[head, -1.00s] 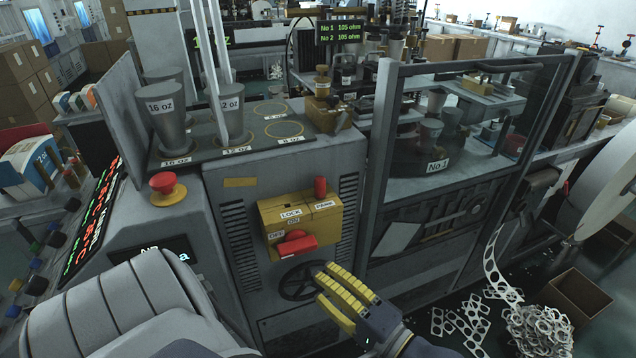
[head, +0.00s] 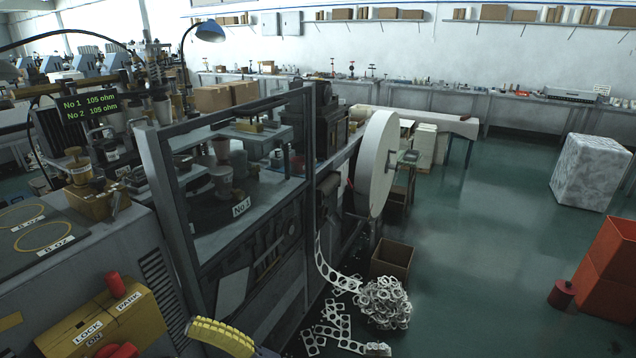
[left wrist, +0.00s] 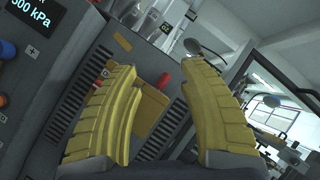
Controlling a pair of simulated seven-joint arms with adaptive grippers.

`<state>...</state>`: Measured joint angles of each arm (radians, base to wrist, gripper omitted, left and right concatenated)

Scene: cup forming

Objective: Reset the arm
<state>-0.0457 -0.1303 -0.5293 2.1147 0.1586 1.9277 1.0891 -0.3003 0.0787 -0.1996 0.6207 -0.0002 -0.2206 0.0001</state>
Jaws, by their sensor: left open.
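My left gripper (left wrist: 158,68) fills the left wrist view. Its two ribbed yellow fingers are spread wide with nothing between them. In the head view only a ribbed yellow finger (head: 222,337) shows at the bottom edge, right of the yellow switch box; the rest is cut off. The yellow switch box (head: 135,323) on the machine front carries LOCK, ON and PARK labels and a red knob (head: 114,285). In the left wrist view the box (left wrist: 150,105) shows beyond and between the fingers, apart from them. My right gripper is not in view.
A framed machine enclosure (head: 240,235) stands right of the switch box, with a large pale reel (head: 377,165) behind. A scrap pile (head: 385,300) and an open carton (head: 392,258) lie on the floor. Open green floor (head: 480,260) stretches right; red crates (head: 608,270) stand at the edge.

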